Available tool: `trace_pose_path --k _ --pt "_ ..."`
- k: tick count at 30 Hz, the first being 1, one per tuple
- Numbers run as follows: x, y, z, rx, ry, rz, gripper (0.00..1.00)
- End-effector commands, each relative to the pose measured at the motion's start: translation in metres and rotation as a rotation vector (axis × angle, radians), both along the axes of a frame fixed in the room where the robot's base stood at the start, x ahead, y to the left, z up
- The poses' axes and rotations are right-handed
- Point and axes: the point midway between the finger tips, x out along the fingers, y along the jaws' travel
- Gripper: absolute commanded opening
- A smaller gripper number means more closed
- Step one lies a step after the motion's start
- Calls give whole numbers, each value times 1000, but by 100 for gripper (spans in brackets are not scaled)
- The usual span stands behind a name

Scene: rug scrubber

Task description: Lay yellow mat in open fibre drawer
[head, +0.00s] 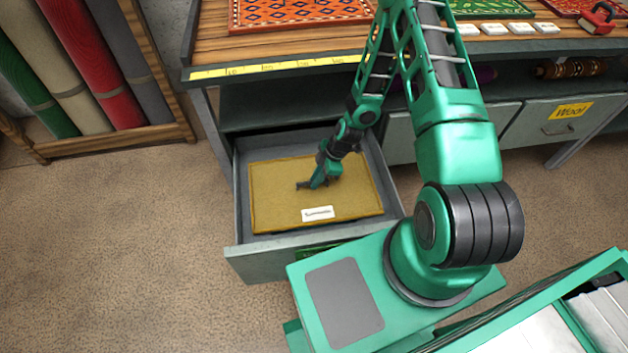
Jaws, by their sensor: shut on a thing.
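The yellow mat (275,200) is a flat mustard rectangle with a small white label near its front edge. It lies within the walls of the open grey drawer (240,205), below the workbench. From this one view I cannot tell whether it rests on the drawer floor or is held just above it. My gripper (304,186) is at the middle of the mat, shut on it. The fingertips are small in the picture, and my wrist hides part of the mat's right side.
The workbench (210,70) above carries patterned rugs, white blocks and a red tool (597,18). A closed drawer labelled "Wool" (565,122) is at right. Rolled rugs (82,60) stand in a wooden rack at left. The carpeted floor at left is clear.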

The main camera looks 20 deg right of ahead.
Motion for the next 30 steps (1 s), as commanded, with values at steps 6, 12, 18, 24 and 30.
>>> trace_pose_path --k 6,12,18,24,30 --pt "0 0 -5 1 0 0 0" --pt "0 0 -10 1 0 0 15" --pt "0 0 -9 0 0 0 31" --pt "0 0 -8 0 0 0 31" --pt "0 -4 10 -1 -1 -2 31"
